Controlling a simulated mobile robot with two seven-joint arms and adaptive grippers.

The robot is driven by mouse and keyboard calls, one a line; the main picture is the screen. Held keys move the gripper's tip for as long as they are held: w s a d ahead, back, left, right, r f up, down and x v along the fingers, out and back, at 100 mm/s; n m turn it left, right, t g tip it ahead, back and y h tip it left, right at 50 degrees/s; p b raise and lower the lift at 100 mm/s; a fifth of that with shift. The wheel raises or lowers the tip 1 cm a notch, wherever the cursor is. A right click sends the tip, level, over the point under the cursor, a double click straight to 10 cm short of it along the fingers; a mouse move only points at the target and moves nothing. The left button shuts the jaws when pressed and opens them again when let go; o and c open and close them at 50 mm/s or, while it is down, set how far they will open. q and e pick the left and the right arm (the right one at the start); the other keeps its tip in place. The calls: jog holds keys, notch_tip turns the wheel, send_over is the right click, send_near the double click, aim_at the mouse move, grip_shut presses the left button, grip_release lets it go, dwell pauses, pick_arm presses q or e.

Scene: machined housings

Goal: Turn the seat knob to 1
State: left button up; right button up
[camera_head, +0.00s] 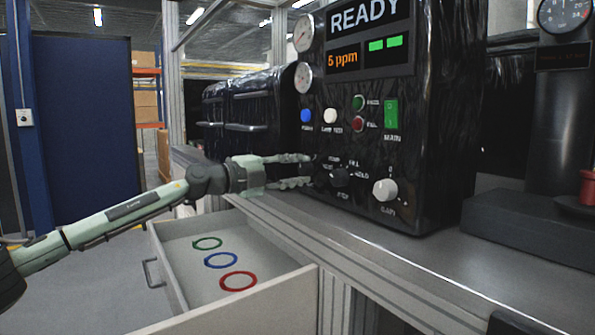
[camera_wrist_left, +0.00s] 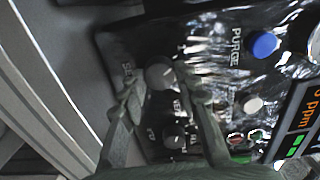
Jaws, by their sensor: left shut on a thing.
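The seat knob (camera_wrist_left: 160,74) is a round grey knob on the dark machine's front panel (camera_head: 350,130), with a pale line on its face. A partly readable label beside it seems to say SEAT. My left gripper (camera_head: 308,170) reaches the panel from the left, and its fingers hide the knob in the head view. In the left wrist view my left gripper (camera_wrist_left: 158,84) has its fingertips on either side of the knob, shut on it. I cannot read which number the knob points to. My right gripper is not in view.
A black knob (camera_head: 339,177) and a grey gain knob (camera_head: 385,189) sit to the right. Blue (camera_head: 306,115) and white (camera_head: 330,115) buttons are above. An open drawer (camera_head: 165,272) below holds green, blue and red rings. A dark base (camera_head: 530,230) stands on the bench at right.

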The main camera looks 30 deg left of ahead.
pick_arm(q)
jog(key=o, duration=1.1)
jog(key=shift+o, duration=0.3)
